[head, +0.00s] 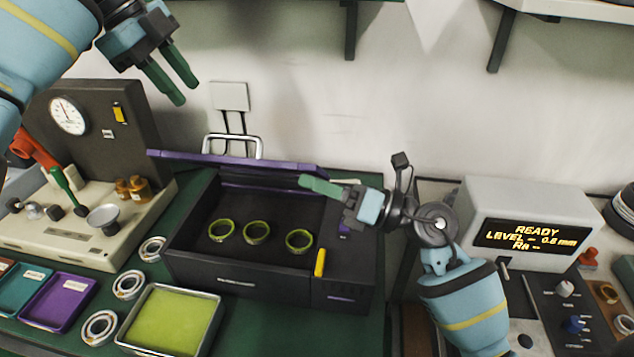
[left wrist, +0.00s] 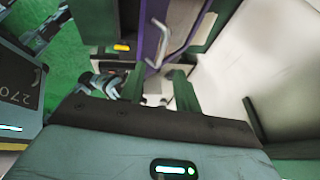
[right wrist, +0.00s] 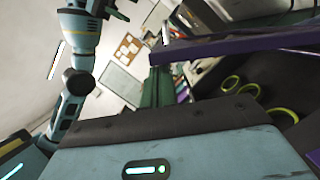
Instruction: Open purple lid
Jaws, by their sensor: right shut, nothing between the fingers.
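The dark box (head: 240,280) stands on the green bench with its purple lid (head: 240,164) raised along the back, so the inside is visible. The lid's silver handle (head: 232,140) shows behind its upper edge. The lid also shows in the left wrist view (left wrist: 150,42) and the right wrist view (right wrist: 240,44). My right gripper (head: 308,182) is shut and empty at the lid's right end, above the box; I cannot tell whether it touches the lid. My left gripper (head: 182,84) is open and empty, above and behind the lid's left part.
Three green-edged rings (head: 256,232) lie in the box. A yellow-green tray (head: 172,318), loose metal rings (head: 128,284) and a purple tray (head: 58,302) lie in front and left. A gauge stand (head: 95,135) is at left, a display unit (head: 530,225) at right. Shelf brackets (head: 350,30) hang above.

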